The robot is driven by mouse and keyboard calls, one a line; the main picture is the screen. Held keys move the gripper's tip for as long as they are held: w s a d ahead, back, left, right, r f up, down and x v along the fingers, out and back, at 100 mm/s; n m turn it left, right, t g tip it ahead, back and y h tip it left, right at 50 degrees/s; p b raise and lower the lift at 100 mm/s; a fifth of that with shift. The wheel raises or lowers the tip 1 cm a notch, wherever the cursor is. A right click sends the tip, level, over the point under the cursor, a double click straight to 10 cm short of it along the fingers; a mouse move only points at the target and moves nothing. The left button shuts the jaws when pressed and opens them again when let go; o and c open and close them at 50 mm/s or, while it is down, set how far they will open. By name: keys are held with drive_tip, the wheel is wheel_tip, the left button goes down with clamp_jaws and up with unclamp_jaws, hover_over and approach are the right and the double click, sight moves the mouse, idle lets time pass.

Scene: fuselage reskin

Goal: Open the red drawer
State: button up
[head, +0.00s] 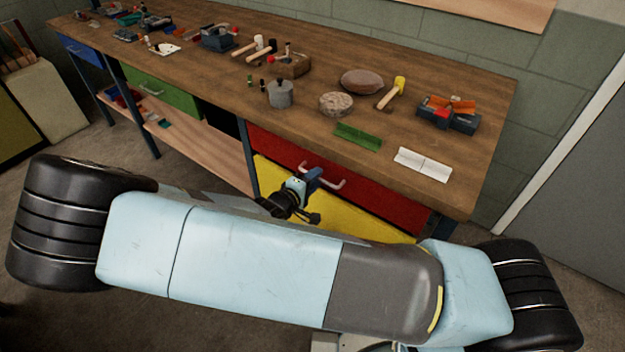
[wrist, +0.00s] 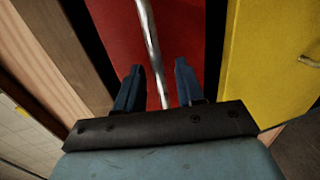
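The red drawer (head: 385,197) is in the workbench front below the right part of the top, and looks shut. Its pale metal bar handle (head: 335,184) runs along its face. My gripper (head: 312,178) is at the drawer front, beside the handle's middle. In the wrist view the red drawer face (wrist: 115,40) fills the middle, and the handle (wrist: 150,50) runs down between the two blue fingers of my gripper (wrist: 158,85). The fingers stand apart with gaps on both sides of the bar, so it is not gripped. My arm hides part of the drawers below.
A yellow drawer (head: 285,180) lies directly under the red one; its face also shows right in the wrist view (wrist: 260,60). A green drawer (head: 160,88) and blue drawer (head: 80,50) are farther left. Tools, a mallet (head: 392,92) and stones lie on the wooden benchtop (head: 300,115).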

clamp_jaws()
idle(0.4)
idle(0.4)
